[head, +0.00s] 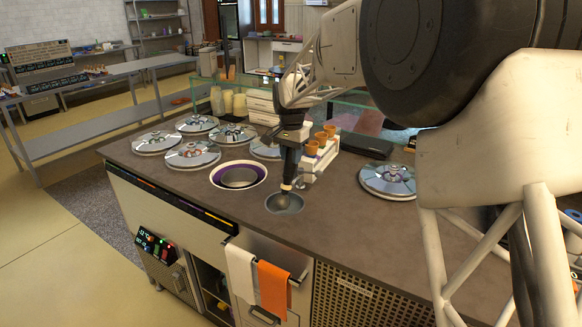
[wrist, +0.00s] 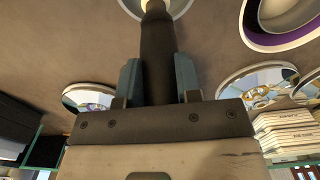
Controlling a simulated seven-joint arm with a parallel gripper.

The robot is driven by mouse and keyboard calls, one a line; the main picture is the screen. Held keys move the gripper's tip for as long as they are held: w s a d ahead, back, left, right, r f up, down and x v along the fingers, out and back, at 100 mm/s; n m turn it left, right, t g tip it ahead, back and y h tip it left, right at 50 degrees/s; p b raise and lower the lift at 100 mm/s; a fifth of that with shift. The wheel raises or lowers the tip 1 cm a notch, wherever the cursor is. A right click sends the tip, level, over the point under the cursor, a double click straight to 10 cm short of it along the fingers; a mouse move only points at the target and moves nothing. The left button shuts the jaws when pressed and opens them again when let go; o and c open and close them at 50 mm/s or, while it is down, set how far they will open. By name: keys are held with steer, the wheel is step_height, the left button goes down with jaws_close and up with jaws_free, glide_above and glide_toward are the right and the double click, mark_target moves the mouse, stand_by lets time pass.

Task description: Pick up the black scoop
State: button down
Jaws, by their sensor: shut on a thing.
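The black scoop (wrist: 157,50) has a dark handle and stands upright between the fingers of my gripper (wrist: 158,80) in the wrist view. My gripper is shut on the handle. In the head view my gripper (head: 289,180) is over a round grey well (head: 284,209) in the counter, and the scoop's lower end is at that well. I cannot tell whether the scoop touches the well's bottom. The well's rim also shows at the top of the wrist view (wrist: 178,8).
Several lidded wells (head: 192,154) are further left, and another lid (head: 388,181) is to the right. A holder with orange cones (head: 321,139) stands close behind. Towels (head: 273,287) hang in front.

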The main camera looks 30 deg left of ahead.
steer(key=shift+r, duration=1.4)
steer(key=shift+r, duration=1.6)
